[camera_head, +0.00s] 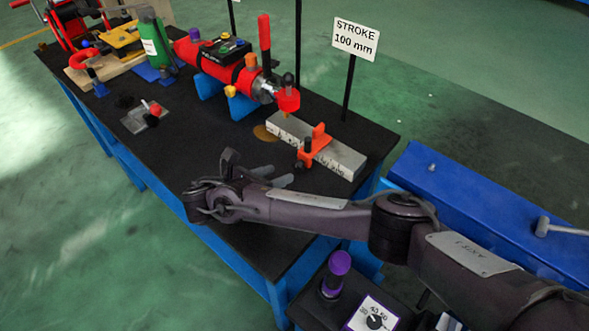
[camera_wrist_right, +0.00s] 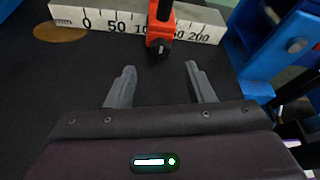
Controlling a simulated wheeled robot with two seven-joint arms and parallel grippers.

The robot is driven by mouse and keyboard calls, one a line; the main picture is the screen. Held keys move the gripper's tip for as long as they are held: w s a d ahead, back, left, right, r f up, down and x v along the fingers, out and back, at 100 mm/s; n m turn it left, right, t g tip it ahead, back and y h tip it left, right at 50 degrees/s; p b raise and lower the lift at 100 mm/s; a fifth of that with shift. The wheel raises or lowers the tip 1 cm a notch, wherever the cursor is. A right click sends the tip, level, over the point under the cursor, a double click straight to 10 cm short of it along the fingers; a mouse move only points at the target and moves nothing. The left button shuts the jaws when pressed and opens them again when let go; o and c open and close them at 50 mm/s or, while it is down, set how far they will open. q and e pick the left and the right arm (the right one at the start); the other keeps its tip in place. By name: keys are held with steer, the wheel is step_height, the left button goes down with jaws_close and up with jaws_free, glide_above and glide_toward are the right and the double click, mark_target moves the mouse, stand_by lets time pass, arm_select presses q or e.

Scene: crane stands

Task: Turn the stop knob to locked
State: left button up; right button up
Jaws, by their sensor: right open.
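An orange stop (camera_head: 318,141) straddles the grey scale bar (camera_head: 345,160) on the black bench. A small black stop knob (camera_head: 307,146) is on its near side. In the right wrist view the stop (camera_wrist_right: 158,22) covers the bar's scale between the 100 and 150 marks, and the knob (camera_wrist_right: 159,47) faces me. The knob's exact turn is too small to read. My right gripper (camera_head: 282,175) is open and empty, low over the bench on the near side of the stop. Its fingertips (camera_wrist_right: 160,70) point at the knob, apart from it. My left gripper is out of view.
A red cylinder assembly (camera_head: 225,65) lies behind the bar's left end. A sign (camera_head: 356,38) reading "STROKE 100 mm" stands behind the bar. A blue bench (camera_head: 480,205) is at the right.

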mark_target(296, 167)
steer(key=b+x, duration=0.3)
steer(key=x, duration=0.1)
steer(key=shift+w+d+f, duration=0.15)
steer(key=shift+w+d, duration=0.05)
steer(key=shift+d, duration=0.05)
steer(key=shift+w+d+f, duration=0.15)
steer(key=shift+w+d, duration=0.2)
steer(key=shift+d, duration=0.15)
steer(key=c, duration=1)
